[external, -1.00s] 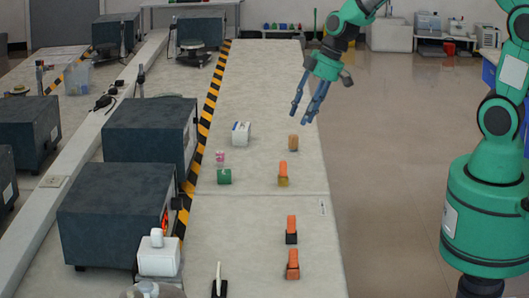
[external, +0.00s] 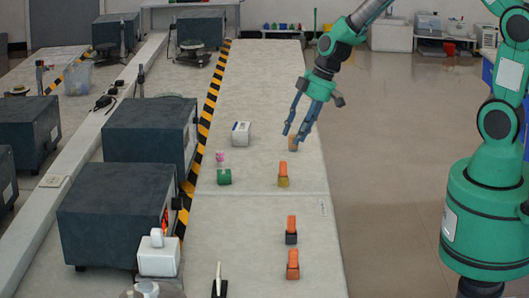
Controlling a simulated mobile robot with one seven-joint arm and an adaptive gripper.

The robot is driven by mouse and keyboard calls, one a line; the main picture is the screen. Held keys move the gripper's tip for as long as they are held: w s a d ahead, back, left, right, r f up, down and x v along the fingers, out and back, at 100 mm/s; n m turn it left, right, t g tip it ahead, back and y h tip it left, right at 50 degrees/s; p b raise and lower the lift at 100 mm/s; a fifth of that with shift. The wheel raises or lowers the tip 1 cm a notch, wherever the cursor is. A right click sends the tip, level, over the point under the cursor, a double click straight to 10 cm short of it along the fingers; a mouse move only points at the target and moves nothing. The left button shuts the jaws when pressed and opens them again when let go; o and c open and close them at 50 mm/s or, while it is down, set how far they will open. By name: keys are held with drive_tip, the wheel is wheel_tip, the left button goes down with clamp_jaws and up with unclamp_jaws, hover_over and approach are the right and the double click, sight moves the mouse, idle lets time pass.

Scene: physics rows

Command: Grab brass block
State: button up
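A yellow-gold, brass-looking block (external: 283,182) sits on the pale table (external: 250,225) near the right edge, with an orange piece (external: 283,168) on top of it. Behind it stands a tan block (external: 294,146), partly hidden by my fingers; I cannot tell its material. My gripper (external: 294,134) points down over the tan block, with its blue fingers apart and nothing seen between them. I cannot tell whether the fingers are around the tan block or above it.
A white box (external: 241,133), a pink item (external: 220,157) and a green block (external: 224,177) stand left of the blocks. The table's middle is clear.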

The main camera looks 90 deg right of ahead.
sight(285, 161)
drive_tip(key=shift+x, duration=1.9)
drive_tip(key=shift+f+b, duration=0.1)
drive_tip(key=shift+b, duration=0.2)
drive_tip(key=shift+b+x, duration=0.65)
drive_tip(key=shift+x, duration=1.9)
drive_tip(key=shift+w, duration=0.1)
clamp_jaws()
